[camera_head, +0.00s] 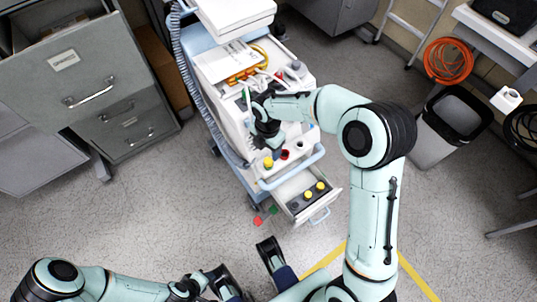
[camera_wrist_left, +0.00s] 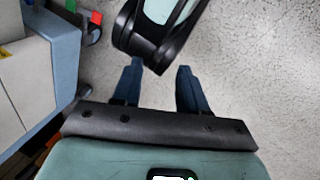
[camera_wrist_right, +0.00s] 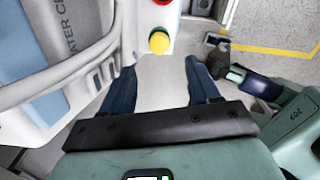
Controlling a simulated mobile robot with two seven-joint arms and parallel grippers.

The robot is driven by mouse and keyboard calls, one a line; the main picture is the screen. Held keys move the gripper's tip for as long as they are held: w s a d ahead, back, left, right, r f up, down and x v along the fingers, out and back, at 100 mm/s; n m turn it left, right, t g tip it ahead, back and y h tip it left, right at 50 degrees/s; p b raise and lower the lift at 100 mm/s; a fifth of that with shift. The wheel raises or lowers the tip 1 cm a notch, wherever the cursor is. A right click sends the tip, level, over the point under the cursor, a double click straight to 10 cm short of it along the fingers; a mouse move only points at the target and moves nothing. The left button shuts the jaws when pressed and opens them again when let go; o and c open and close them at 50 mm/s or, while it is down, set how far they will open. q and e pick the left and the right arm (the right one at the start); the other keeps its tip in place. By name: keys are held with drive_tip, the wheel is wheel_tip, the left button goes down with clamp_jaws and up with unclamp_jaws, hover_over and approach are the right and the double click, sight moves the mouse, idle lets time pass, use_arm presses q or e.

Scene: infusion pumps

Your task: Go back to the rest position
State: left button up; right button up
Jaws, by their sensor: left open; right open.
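My right gripper (camera_head: 263,125) is over the top of the white and blue pump cart (camera_head: 222,66), its arm reaching in from the right. In the right wrist view its two fingers (camera_wrist_right: 162,78) are apart with nothing between them; a yellow knob (camera_wrist_right: 159,42) shows just beyond. My left gripper (camera_head: 247,266) is low in the head view, in front of the cart and above the floor. In the left wrist view its fingers (camera_wrist_left: 158,75) are apart and empty, with a dark and pale green arm part beyond them.
An open cart drawer (camera_head: 310,192) holds several knobs. Grey cabinets (camera_head: 88,88) stand left, a waste bin (camera_head: 447,125) right. Bare floor lies on both sides of the cart.

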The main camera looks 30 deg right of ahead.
use_arm(q)
drive_tip(key=shift+s+d+r+g+p, duration=0.2)
drive_tip(key=shift+s+d+r+p, duration=0.05)
drive_tip(key=shift+s+r, duration=0.2)
drive_tip(key=shift+s+d+r+g+p, duration=0.2)
drive_tip(key=shift+s+r, duration=0.15)
drive_tip(key=shift+s, duration=0.1)
use_arm(e)
wheel_tip(320, 180, up, 5)
drive_tip(key=shift+r, duration=0.1)
drive_tip(key=s+a+f+m+g+y+p, duration=0.1)
drive_tip(key=s+a+f+m+y+p, duration=0.1)
drive_tip(key=s+a+f+m+p, duration=0.3)
drive_tip(key=s+a+f+m+y+p, duration=0.1)
drive_tip(key=s+a+f+m+p, duration=0.25)
drive_tip(key=s+f+m, duration=0.4)
use_arm(q)
wheel_tip(320, 180, up, 15)
drive_tip(key=s+d+g+p, duration=0.1)
drive_tip(key=s+p, duration=0.1)
drive_tip(key=p, duration=0.4)
drive_tip(key=shift+f+h+p, duration=0.2)
drive_tip(key=shift+h+p, duration=0.1)
use_arm(e)
drive_tip(key=s+a+f+m, duration=0.1)
drive_tip(key=s+m, duration=1.2)
drive_tip(key=shift+s+a+y, duration=0.15)
drive_tip(key=shift+a+y, duration=0.15)
drive_tip(key=shift+a, duration=0.05)
